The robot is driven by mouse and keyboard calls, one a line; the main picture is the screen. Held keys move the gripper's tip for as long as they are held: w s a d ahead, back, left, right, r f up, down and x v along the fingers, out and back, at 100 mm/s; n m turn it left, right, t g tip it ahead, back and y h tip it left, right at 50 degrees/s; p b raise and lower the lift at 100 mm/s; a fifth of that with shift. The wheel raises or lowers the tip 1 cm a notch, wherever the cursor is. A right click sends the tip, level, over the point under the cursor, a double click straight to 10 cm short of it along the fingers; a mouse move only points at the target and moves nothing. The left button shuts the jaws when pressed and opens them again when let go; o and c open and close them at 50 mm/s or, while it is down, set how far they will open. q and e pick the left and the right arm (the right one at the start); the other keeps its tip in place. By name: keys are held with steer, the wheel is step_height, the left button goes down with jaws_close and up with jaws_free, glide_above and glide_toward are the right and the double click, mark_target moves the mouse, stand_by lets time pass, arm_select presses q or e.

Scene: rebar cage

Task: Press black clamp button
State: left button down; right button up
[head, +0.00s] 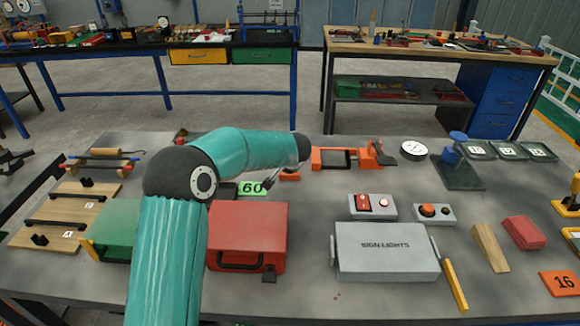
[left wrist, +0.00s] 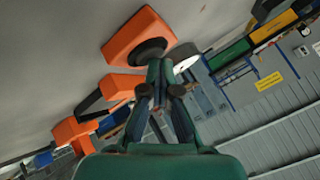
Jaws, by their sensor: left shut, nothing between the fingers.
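My left gripper (head: 268,184) is shut and empty; in the head view it points down beside the green "60" display (head: 252,188). In the left wrist view its closed fingertips (left wrist: 160,68) are in front of a round black button (left wrist: 151,50) on an orange block (left wrist: 126,31). The tips overlap the button's lower edge; I cannot tell whether they touch it. In the head view an orange block (head: 290,175) shows just right of the gripper, its button not visible. A longer orange clamp (head: 327,158) lies behind it. My right gripper is not in view.
A red box (head: 248,225) stands in front of the gripper. A grey "SIGN LIGHTS" box (head: 386,265) and two switch boxes (head: 373,206) stand to the right. A round white dial (head: 414,149) is farther right. Bare tabletop (head: 310,215) lies between the red box and the switches.

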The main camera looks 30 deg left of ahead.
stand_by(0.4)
arm_select(q)
steer(key=shift+r, duration=0.4)
steer(key=shift+r+p, duration=1.95)
steer(key=shift+r, duration=1.05)
